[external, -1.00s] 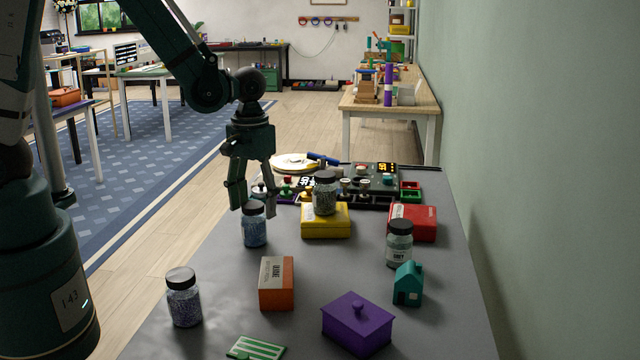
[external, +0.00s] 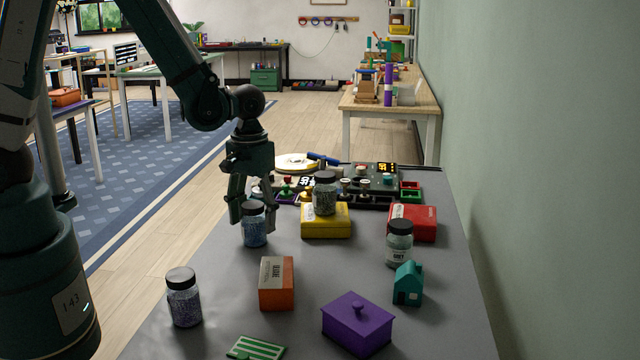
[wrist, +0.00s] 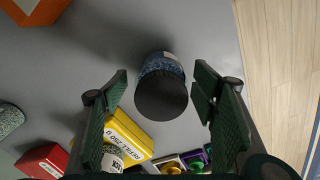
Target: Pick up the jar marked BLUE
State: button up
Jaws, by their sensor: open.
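A jar of blue beads with a black lid (external: 254,228) stands upright on the grey table, left of the yellow box. Its label is not readable. In the wrist view the jar (wrist: 161,88) is seen from above, between the fingers. My gripper (external: 253,222) is open, its fingers down on either side of the jar; I see a gap between each finger and the jar in the wrist view (wrist: 163,98). Another jar, with bluish-purple contents (external: 184,302), stands nearer the front left.
A yellow box (external: 326,228) with a dark-green jar (external: 324,196) on top stands to the right. A grey jar (external: 399,246), red box (external: 424,224), orange box (external: 276,292), purple lidded box (external: 357,325) and teal house (external: 408,284) stand on the table. Bare table lies around the blue jar's front.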

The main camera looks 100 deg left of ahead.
aim_at(254, 228)
jog(key=shift+s+f, duration=0.1)
jog(key=shift+f, duration=1.45)
jog(key=c, duration=1.2)
